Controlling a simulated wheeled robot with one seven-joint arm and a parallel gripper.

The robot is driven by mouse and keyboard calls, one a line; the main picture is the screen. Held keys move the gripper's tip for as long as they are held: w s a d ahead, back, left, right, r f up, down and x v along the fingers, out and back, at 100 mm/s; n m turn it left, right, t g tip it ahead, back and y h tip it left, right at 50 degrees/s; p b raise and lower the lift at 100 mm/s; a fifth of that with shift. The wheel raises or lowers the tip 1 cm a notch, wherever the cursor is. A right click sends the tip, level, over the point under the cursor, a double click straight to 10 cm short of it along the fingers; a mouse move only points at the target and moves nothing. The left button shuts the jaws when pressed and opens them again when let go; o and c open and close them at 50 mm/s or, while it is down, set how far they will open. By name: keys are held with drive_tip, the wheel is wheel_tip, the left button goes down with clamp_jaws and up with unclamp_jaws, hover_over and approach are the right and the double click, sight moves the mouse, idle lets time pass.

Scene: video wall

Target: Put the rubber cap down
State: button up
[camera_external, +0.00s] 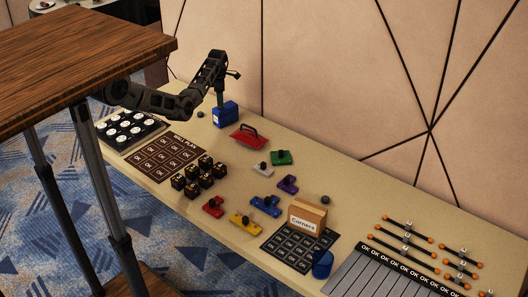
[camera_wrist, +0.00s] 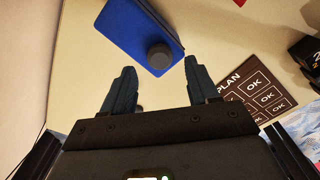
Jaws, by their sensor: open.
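In the wrist view a dark grey round rubber cap (camera_wrist: 158,55) shows against the near end of a blue box (camera_wrist: 140,30). I cannot tell whether it rests on the box or hangs just above it. My gripper (camera_wrist: 160,66) is open, with one finger on each side just short of the cap and a gap to both. In the external view my gripper (camera_external: 220,97) points down over the blue box (camera_external: 225,116), which has a white label; the cap there is hidden or too small to tell.
Similar small dark round pieces lie on the table, one left of the blue box (camera_external: 200,114) and one by the cardboard box (camera_external: 325,200). A red handled tool (camera_external: 248,138), black cubes (camera_external: 191,183) and a dark OK board (camera_external: 165,157) are nearby.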

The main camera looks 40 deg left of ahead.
wheel_tip(320, 180, up, 9)
